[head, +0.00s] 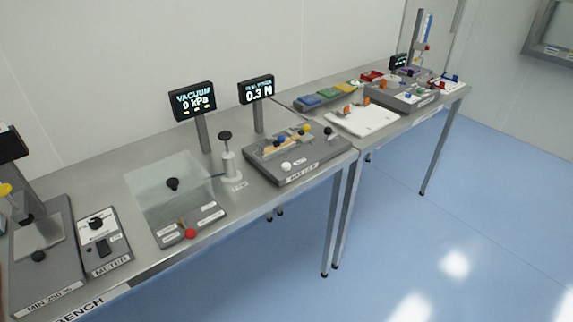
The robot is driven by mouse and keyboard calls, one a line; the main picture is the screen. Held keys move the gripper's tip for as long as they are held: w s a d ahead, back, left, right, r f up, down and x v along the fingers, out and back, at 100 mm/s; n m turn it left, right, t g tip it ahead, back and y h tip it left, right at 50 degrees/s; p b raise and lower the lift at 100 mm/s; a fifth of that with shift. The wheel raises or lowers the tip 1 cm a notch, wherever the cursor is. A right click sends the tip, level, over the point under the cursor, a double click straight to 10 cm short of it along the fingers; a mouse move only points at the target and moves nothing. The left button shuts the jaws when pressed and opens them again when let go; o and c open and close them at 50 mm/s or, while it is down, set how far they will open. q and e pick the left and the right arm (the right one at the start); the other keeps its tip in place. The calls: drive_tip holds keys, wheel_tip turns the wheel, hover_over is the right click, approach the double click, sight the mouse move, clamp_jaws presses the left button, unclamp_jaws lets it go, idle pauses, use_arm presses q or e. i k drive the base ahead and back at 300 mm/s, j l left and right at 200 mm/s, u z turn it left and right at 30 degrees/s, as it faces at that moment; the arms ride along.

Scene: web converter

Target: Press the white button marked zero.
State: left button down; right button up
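A white round button (287,167) sits on the front part of a grey test device (298,156) in the middle of the bench. The display on a post behind this device (257,90) reads 0.3 N. Neither of my grippers is in view. Nothing is seen touching the button.
A vacuum chamber with a clear lid (172,180) and a red knob (190,233) stands left of the device, with a white pump (230,165) between. A meter box (104,243) is further left. A white board (362,119) lies right. Blue floor in front is clear.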

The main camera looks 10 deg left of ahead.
sight(285, 167)
drive_tip(key=i+l+u, duration=0.4)
drive_tip(key=i+l, duration=0.2)
drive_tip(key=i+l+u, duration=0.15)
drive_tip(key=i+l, duration=0.15)
drive_tip(key=l, duration=0.15)
drive_tip(key=i+l+u, duration=0.2)
drive_tip(key=l, duration=0.2)
drive_tip(key=i+l+u, duration=0.2)
drive_tip(key=l, duration=0.3)
drive_tip(key=i+j, duration=0.05)
